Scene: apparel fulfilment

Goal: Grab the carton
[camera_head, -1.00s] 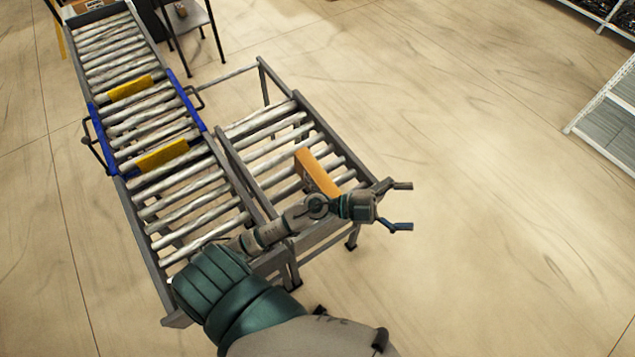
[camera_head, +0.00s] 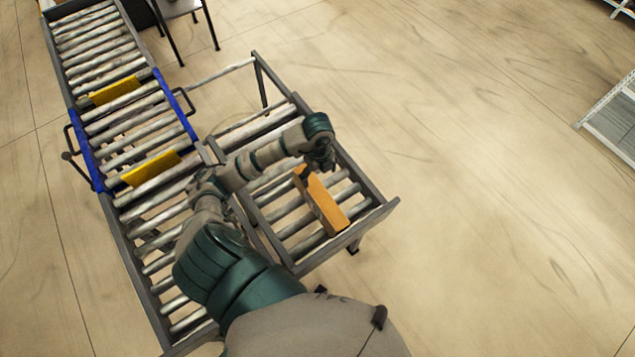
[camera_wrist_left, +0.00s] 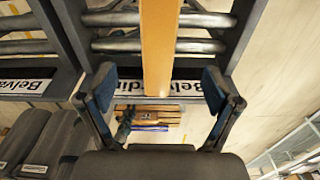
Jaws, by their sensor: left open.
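The carton (camera_head: 322,200) is a narrow orange-brown box on the rollers of the short side conveyor in the head view. My left gripper (camera_head: 322,162) is just above and beside its far end, pointing down. In the left wrist view the carton (camera_wrist_left: 160,45) is a long narrow strip in line with the gap of my open left gripper (camera_wrist_left: 158,82), with a finger on either side and clear space to each. No contact shows, and I cannot tell how deep it lies between the fingers. My right gripper is not in view.
The side conveyor's metal frame (camera_head: 375,212) surrounds the carton's rollers. A longer roller conveyor (camera_head: 88,42) with a blue-framed section (camera_head: 88,160) and yellow plates (camera_head: 150,168) runs along the left. A dark-legged stand (camera_head: 210,25) is at the back.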

